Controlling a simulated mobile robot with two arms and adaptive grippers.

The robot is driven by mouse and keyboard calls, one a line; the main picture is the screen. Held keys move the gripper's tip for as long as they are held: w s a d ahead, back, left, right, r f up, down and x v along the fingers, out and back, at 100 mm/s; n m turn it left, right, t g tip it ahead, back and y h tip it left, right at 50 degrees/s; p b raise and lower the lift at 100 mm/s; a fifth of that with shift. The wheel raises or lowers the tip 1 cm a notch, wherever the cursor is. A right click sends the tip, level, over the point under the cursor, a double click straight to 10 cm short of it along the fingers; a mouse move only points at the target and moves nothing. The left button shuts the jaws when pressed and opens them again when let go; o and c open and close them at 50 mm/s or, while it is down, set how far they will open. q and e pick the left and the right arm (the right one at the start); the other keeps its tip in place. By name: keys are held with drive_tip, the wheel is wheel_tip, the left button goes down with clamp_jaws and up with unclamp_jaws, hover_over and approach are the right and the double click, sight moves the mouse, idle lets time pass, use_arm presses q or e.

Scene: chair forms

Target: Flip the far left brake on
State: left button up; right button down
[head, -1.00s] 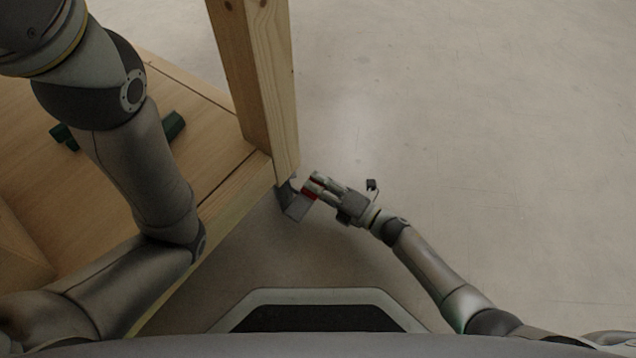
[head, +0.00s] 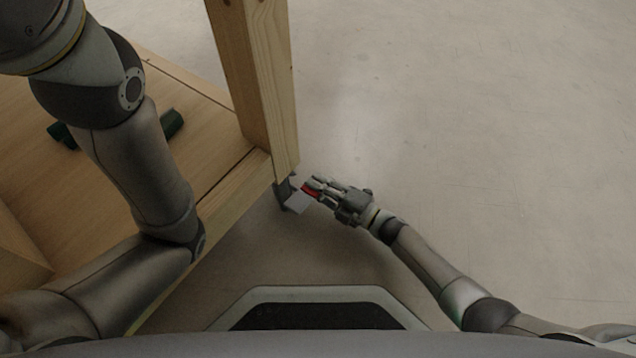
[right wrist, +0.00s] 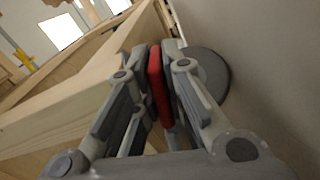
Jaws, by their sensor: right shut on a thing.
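The red brake lever (head: 308,190) belongs to a caster at the near right corner of the wooden frame, under its post. The caster's grey metal bracket (head: 282,190) shows beside it. My right gripper (head: 312,186) is shut on the red brake lever from the right. In the right wrist view, the red lever (right wrist: 157,85) stands between the two fingers, with a dark round wheel (right wrist: 208,75) behind them. Whether the brake is on or off I cannot tell. My left arm crosses the left of the head view; its gripper is outside the picture.
The wooden post (head: 255,80) rises just left of my right gripper. The wooden platform (head: 215,135) fills the left side, with a dark green object (head: 172,124) partly hidden by my left arm. The grey floor (head: 470,130) to the right is clear.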

drive_tip(key=shift+f, duration=0.15)
idle(0.3)
drive_tip(key=c, duration=1.5)
unclamp_jaws()
drive_tip(key=shift+d, duration=0.1)
drive_tip(key=v, duration=1.2)
